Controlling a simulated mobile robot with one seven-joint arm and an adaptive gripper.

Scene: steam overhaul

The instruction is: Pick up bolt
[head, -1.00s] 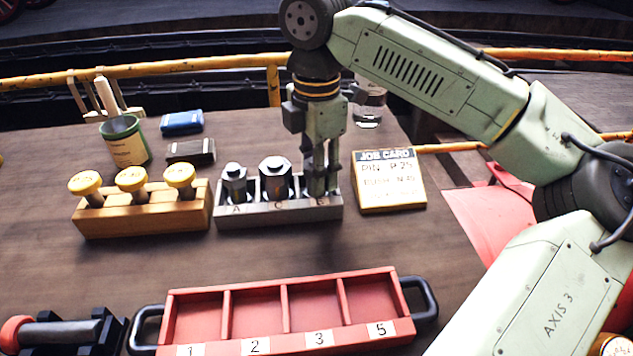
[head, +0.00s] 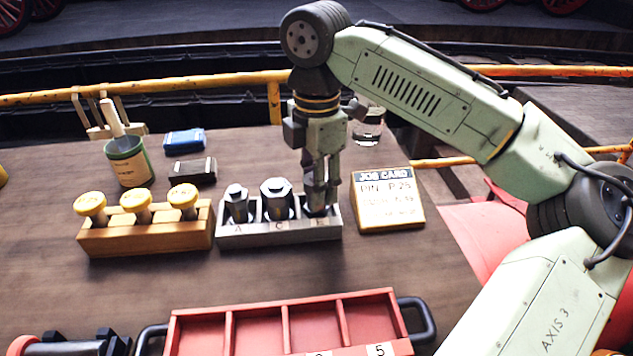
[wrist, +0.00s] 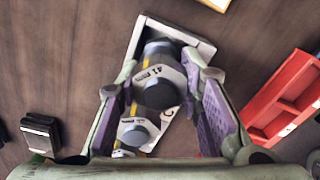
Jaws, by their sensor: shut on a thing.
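A grey rack (head: 280,234) with lettered slots stands on the bench and also shows in the wrist view (wrist: 202,47). My gripper (head: 320,198) points down at its right-hand slot, fingers shut on the dark bolt (head: 316,211) standing there. The fingers hide most of that bolt, and its lower part is inside the rack. A wide hex-headed piece (head: 276,198) stands in the middle slot and a slimmer one (head: 236,203) in the left slot, both clear of my fingers.
A wooden block (head: 150,236) with yellow-capped pieces stands left of the rack. A job card (head: 388,215) lies close at its right. A red compartment tray (head: 290,301) is in front. A green tin (head: 130,165) and a glass jar (head: 368,125) stand behind.

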